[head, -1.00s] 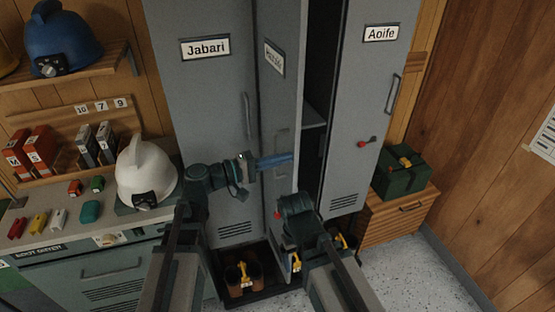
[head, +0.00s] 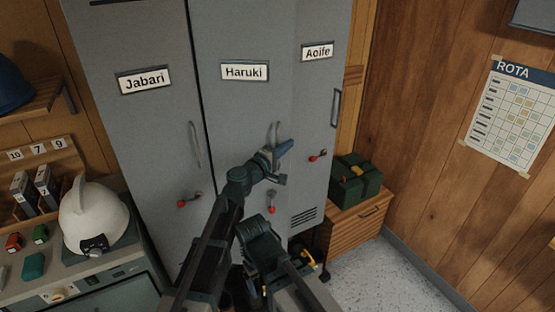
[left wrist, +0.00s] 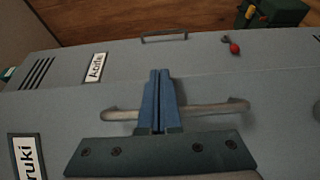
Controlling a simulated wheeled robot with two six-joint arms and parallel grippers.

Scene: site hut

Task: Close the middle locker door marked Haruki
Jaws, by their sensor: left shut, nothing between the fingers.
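The middle locker door marked Haruki (head: 240,110) stands between the Jabari and Aoife doors and looks flush or nearly flush with them, with no dark gap showing on its Aoife side. Its handle (head: 278,134) is partly behind my left gripper (head: 286,147). The left gripper is shut and empty, its blue fingers at the door's handle side. In the left wrist view the shut fingers (left wrist: 160,100) cross in front of the grey handle (left wrist: 215,110); I cannot tell whether they touch. A red-tipped latch (head: 271,208) hangs down below the handle.
The Jabari door (head: 140,125) and Aoife door (head: 325,85) look shut. A green box (head: 355,182) sits on a wooden cabinet (head: 350,230) at right. A white helmet (head: 90,220) stands on the bench at left. Floor at right is clear.

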